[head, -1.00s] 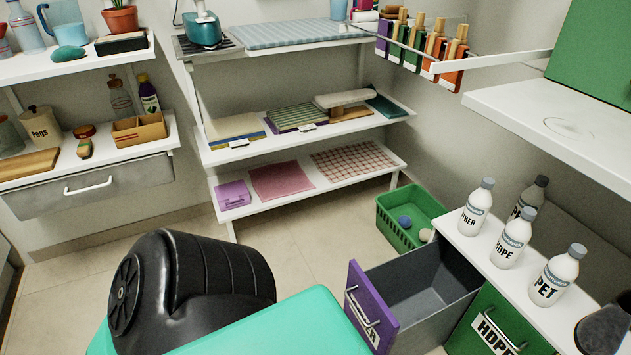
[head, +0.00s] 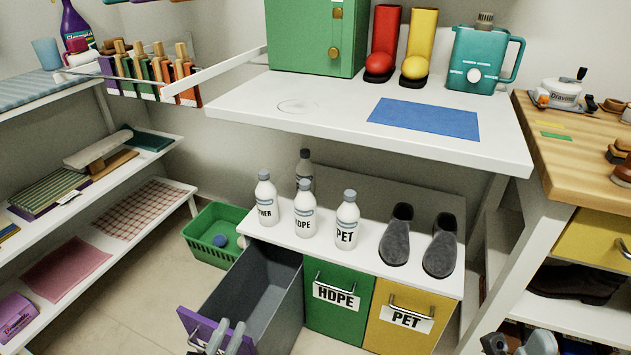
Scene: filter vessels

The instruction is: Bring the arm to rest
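My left gripper (head: 226,339) shows at the bottom of the head view, in front of the open drawer's purple front (head: 204,320). Its two grey fingertips stand a little apart with nothing seen between them. They overlap the drawer's handle in the picture; I cannot tell whether they touch it. My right gripper (head: 522,344) is only partly in view at the bottom right edge, and its fingers are not clear. The grey drawer (head: 262,290) is pulled out and looks empty inside.
White bottles (head: 346,220) and grey shoes (head: 398,236) stand on the white cabinet top above the green HDPE (head: 337,300) and yellow PET (head: 400,323) fronts. A green basket (head: 210,252) sits on the floor behind the drawer. A wooden workbench (head: 580,155) stands at the right.

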